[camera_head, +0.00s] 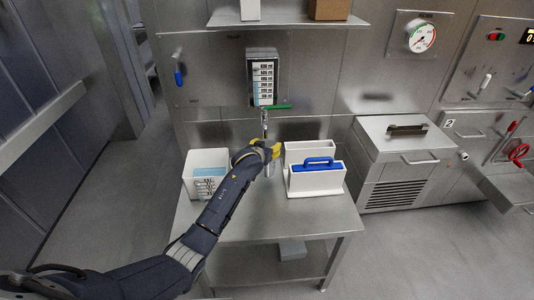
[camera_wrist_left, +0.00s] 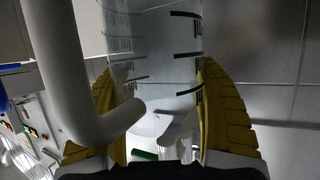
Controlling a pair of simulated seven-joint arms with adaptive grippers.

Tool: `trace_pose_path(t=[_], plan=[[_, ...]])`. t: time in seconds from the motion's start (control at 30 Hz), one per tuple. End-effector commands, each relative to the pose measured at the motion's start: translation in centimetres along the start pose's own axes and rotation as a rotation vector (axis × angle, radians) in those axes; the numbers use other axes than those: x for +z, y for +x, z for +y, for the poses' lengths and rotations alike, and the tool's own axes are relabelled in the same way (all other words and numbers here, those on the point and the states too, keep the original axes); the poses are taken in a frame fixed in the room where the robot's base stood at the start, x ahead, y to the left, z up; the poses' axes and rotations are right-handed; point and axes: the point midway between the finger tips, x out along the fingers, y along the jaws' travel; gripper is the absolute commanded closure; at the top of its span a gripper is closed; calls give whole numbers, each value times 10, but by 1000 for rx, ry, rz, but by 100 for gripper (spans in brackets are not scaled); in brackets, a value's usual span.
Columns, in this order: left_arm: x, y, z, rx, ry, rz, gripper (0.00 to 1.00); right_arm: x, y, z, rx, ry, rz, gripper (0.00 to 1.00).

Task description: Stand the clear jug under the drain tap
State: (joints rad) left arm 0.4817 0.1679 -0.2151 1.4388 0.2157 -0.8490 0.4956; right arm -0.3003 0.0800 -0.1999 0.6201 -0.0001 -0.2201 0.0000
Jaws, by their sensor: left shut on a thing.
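The clear jug (camera_wrist_left: 155,65) has dark graduation marks and a pale handle (camera_wrist_left: 60,70), and fills the middle of the left wrist view. The yellow fingers of my left gripper (camera_wrist_left: 165,115) press on both its sides and are shut on it. In the head view, my left gripper (camera_head: 274,150) is over the back middle of the steel table. It mostly hides the jug there. The drain tap (camera_head: 265,118), with a green lever (camera_head: 279,107), hangs from the wall panel just above the gripper. I cannot tell whether the jug touches the table. My right gripper is not in view.
A white container (camera_head: 194,168) with blue contents stands left on the table (camera_head: 270,222). A white box (camera_head: 315,183) with a blue handle (camera_head: 318,163) stands close on the right. A level gauge (camera_head: 263,82) is above the tap. The table's front is clear.

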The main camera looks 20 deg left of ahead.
Motion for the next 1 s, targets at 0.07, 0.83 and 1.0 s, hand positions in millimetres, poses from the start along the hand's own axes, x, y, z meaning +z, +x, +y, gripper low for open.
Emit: trace_pose_path(t=[0.07,0.83,1.0], plan=[[11,4,0,0,0,-4,85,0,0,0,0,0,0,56],[35,18,-2,0,0,-2,34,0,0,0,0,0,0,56],[34,18,-2,0,0,-2,14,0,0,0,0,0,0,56]])
